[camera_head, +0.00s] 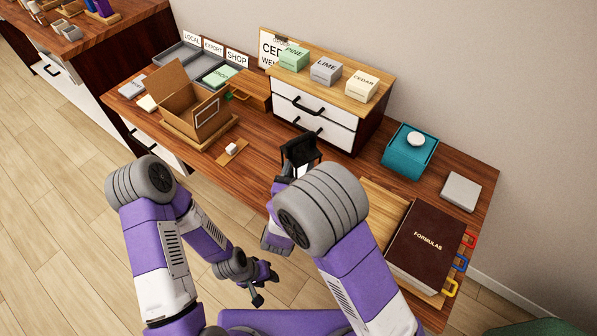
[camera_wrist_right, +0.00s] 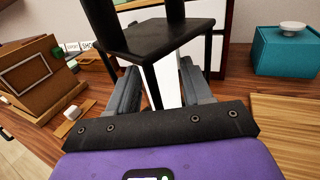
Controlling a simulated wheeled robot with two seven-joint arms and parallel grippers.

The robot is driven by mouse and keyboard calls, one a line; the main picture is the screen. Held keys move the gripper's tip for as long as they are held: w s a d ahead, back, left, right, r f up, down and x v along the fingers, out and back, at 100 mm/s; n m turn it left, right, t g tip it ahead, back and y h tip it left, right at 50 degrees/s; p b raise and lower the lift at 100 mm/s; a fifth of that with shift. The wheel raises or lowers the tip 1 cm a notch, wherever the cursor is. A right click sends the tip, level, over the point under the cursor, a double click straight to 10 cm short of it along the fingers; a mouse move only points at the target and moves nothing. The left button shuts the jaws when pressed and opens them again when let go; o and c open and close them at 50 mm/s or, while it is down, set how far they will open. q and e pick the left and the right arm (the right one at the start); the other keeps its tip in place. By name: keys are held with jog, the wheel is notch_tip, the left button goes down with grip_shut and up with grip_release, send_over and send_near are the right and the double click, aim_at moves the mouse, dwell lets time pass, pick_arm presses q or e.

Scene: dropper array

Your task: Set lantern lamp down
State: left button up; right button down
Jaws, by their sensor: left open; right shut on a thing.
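The black lantern lamp (camera_head: 300,151) is upright in front of the drawer cabinet in the head view. It also fills the upper middle of the right wrist view (camera_wrist_right: 160,38), where its top runs out of the picture. My right gripper (camera_wrist_right: 160,82) is shut on the lantern lamp, with one finger on each side of its lower part. I cannot tell whether its foot touches the table. My right arm hides part of it in the head view. My left gripper (camera_head: 262,284) is open and empty, low in front of the table's front edge.
A cabinet (camera_head: 314,118) with white drawers carries PINE, LIME and CEDAR boxes. Right are a teal box (camera_head: 409,152), a grey block (camera_head: 460,191) and a FORMULAS book (camera_head: 428,245). Bare wood shows between them.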

aim_at(299, 176)
notch_tip(299, 176, down, 4)
jog(key=shift+r+b, duration=0.25)
jog(key=shift+b, duration=0.35)
jog(key=shift+r, duration=0.1)
jog(key=shift+f, duration=0.2)
jog(key=shift+c, duration=2.4)
grip_release()
